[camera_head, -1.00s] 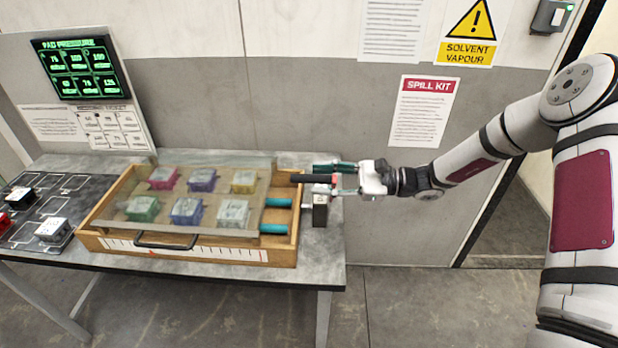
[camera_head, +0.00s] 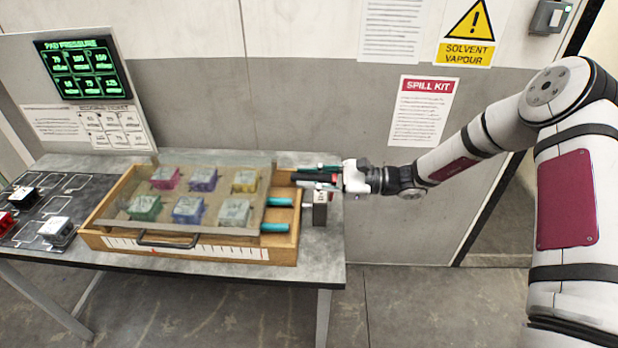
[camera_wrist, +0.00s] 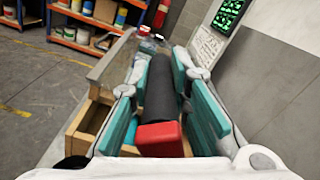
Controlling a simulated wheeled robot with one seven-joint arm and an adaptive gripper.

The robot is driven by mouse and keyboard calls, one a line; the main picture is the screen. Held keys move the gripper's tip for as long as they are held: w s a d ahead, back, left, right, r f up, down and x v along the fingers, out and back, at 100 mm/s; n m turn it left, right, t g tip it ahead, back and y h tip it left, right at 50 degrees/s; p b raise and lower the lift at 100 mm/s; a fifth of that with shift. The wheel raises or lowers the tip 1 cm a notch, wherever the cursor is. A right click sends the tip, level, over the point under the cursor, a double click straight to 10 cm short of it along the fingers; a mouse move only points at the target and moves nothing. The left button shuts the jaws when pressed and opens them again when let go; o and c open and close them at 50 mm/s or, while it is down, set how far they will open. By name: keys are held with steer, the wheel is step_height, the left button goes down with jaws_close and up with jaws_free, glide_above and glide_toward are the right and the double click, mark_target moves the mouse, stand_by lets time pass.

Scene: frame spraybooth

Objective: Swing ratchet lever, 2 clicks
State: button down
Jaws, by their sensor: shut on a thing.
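The ratchet lever has a long black grip (camera_wrist: 160,90) and a red block at its near end in the wrist view. My gripper (camera_head: 318,174) is at the right end of the wooden frame, above the grey table. Its teal-padded fingers lie on both sides of the lever, and it is shut on the lever. In the head view my fingers hide much of the lever. A dark post with a pale label (camera_head: 320,208) stands just below it, beside the frame. How the lever joins the post cannot be made out.
The wooden frame (camera_head: 285,250) has a clear lid (camera_head: 225,165) with a black handle over several coloured blocks, and teal cylinders at its right. A dark board (camera_head: 85,205) with blocks lies at the left. A pressure screen (camera_head: 82,70) stands behind. Floor right of the table is clear.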

steer(key=shift+w, duration=0.1)
steer(key=w+r+m+b, duration=0.3)
steer(key=w+m+b, duration=0.2)
steer(key=w, duration=0.6)
steer(key=shift+w+d+r+m+b, duration=0.15)
steer(key=shift+d+m+b, duration=0.15)
steer(key=shift+b, duration=0.95)
steer(key=c, duration=1.5)
jaws_free()
steer(key=shift+w, duration=0.1)
steer(key=d, duration=1.2)
steer(key=shift+s, duration=0.3)
